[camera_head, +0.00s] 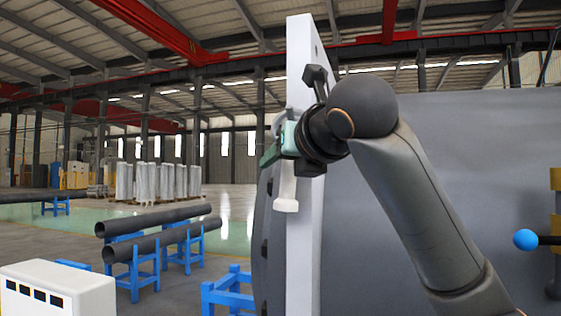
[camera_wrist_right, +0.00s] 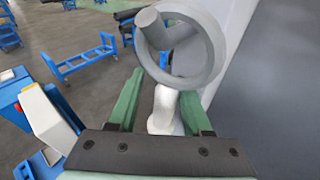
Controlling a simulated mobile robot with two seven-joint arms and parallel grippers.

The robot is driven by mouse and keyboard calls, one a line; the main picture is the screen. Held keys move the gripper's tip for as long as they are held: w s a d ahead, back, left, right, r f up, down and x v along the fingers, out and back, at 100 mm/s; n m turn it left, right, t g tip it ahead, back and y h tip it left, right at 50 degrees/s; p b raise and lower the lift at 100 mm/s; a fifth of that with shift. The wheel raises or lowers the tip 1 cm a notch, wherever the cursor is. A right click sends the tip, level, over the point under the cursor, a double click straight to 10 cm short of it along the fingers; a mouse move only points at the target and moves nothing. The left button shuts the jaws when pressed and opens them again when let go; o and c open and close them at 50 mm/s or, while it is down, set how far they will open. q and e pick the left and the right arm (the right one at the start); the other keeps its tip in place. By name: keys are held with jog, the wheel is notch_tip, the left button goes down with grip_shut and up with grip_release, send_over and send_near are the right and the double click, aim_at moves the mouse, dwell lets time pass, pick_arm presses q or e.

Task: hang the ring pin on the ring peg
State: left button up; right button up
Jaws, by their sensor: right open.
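The ring pin shows in the right wrist view as a grey ring (camera_wrist_right: 217,48) with a pale shaft (camera_wrist_right: 165,108) below it. A grey ring peg (camera_wrist_right: 152,20) with a round end appears to pass through the ring, so the ring looks to be around it; contact is unclear. My right gripper (camera_wrist_right: 160,90) is open, its green fingers on either side of the shaft with gaps. In the head view my right gripper (camera_head: 272,154) is beside the pale upright plate, and the pin's white lower end (camera_head: 286,192) shows below it. My left gripper is not in view.
The tall pale flange plate (camera_head: 305,240) stands close beside my right gripper, with the large grey shell (camera_head: 450,140) at right. A dark clamp (camera_head: 317,78) sits above the gripper. A blue-ball lever (camera_head: 525,240) is at far right. Pipes on blue stands (camera_head: 160,240) are left.

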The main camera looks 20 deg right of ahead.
jog(key=shift+d, duration=0.35)
jog(key=shift+s, duration=0.35)
jog(key=a+b+v, duration=0.1)
jog(key=b+v, duration=0.1)
jog(key=v, duration=0.9)
jog(key=shift+s+d+r+b, duration=0.2)
jog(key=shift+s+b, duration=0.2)
